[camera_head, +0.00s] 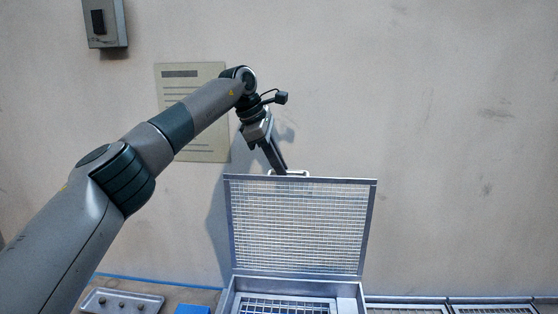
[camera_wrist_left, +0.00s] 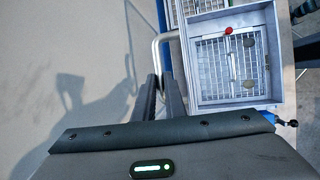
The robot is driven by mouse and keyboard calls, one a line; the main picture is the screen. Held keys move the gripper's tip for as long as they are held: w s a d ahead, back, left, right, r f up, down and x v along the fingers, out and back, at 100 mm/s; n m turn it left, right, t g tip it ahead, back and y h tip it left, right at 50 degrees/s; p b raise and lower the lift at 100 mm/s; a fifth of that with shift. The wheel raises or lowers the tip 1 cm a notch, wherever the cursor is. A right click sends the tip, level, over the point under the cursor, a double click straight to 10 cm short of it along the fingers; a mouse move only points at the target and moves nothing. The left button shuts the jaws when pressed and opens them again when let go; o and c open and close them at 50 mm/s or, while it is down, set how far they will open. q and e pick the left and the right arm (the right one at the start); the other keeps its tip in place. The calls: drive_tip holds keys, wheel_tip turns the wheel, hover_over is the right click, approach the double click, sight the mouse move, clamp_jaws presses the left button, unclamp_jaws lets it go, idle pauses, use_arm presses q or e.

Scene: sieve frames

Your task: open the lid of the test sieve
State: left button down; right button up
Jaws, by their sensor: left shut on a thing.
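The test sieve's lid (camera_head: 298,228), a grey frame with wire mesh, stands upright at the back of the sieve box (camera_head: 232,301) in the head view. A pale bar handle (camera_head: 303,173) is on the lid's top edge. My left gripper (camera_head: 283,170) reaches down to this handle and is shut on it. In the left wrist view, the fingers (camera_wrist_left: 160,88) meet the handle (camera_wrist_left: 155,45), partly hiding it. The open sieve box (camera_wrist_left: 270,50) shows a mesh floor with a small red piece (camera_wrist_left: 228,30) and two stone-like pieces. My right gripper is not in view.
A wall stands close behind the lid, with a notice sheet (camera_head: 208,145) and a grey switch box (camera_head: 105,22). A grey plate with knobs (camera_head: 122,302) lies at the lower left. More mesh frames (camera_head: 490,309) lie at the lower right.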

use_arm(q)
drive_tip(key=shift+w+a+f+p, duration=0.1)
drive_tip(key=shift+w+f+p, duration=0.3)
drive_tip(key=shift+w, duration=0.3)
drive_tip(key=shift+w+a+f+p, duration=0.1)
drive_tip(key=shift+w+f+p, duration=0.25)
drive_tip(key=shift+w, duration=0.3)
drive_tip(key=c, duration=1.8)
unclamp_jaws()
drive_tip(key=v, duration=0.8)
drive_tip(key=b+v, duration=0.1)
drive_tip(key=v, duration=0.3)
drive_tip(key=shift+w+a, duration=0.1)
drive_tip(key=shift+w, duration=0.25)
